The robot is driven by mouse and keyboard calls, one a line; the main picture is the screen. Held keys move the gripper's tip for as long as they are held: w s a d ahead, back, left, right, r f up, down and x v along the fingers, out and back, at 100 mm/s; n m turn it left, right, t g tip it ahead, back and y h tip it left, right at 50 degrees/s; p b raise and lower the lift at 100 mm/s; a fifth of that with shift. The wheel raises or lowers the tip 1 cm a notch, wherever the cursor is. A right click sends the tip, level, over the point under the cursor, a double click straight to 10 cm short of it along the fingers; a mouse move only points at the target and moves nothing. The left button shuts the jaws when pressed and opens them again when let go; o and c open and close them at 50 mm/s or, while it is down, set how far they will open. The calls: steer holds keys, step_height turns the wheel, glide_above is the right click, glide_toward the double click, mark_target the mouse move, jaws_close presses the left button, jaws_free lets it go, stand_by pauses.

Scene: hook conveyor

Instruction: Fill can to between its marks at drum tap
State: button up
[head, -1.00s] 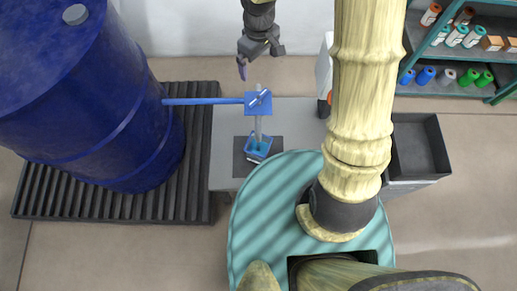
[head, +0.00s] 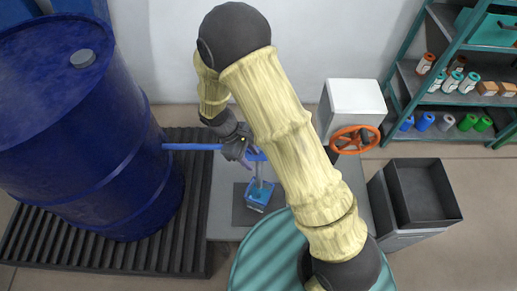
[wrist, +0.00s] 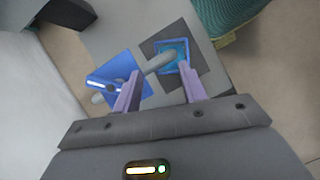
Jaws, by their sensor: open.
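The blue drum (head: 80,120) stands at the left, with a blue pipe (head: 190,147) running right to its tap, mostly hidden behind my gripper (head: 247,160) in the head view. In the wrist view the tap's blue block (wrist: 128,72) lies near the left finger, with a pale bar across it. A pale spout or stream (wrist: 160,61) points toward the can; I cannot tell which. The square blue can (head: 260,195) sits below the tap on a dark pad. The wrist view shows its bright blue inside (wrist: 173,53); its marks are unreadable. My gripper (wrist: 160,88) is open and empty.
The dark pad (head: 240,217) lies on a grey bench (head: 222,200). A white box (head: 355,97) with an orange handwheel (head: 354,139) stands right of my arm. A dark open bin (head: 425,190) and a shelf of bottles (head: 465,100) are further right.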

steer(key=s+f+n+t+h+b, duration=0.1)
steer(key=f+n+h, duration=0.1)
steer(key=s+f+n+t+h+b, duration=0.1)
steer(key=f+n+h, duration=0.1)
steer(key=s+a+f+n+t+h+b, duration=0.1)
steer(key=f+h, duration=0.1)
steer(key=f, duration=0.1)
steer(key=shift+s+n+t, duration=0.4)
steer(key=a+n+t+h+b, duration=0.1)
steer(key=a+n+t+b, duration=0.3)
steer(key=a+n+t, duration=0.3)
steer(key=a+t, duration=0.1)
steer(key=t, duration=0.2)
steer(key=shift+a+r+t+h, duration=0.2)
steer(key=shift+r+t+h, duration=0.1)
steer(key=shift+h, duration=0.1)
steer(key=shift+w+d, duration=0.1)
steer(key=shift+d, duration=0.1)
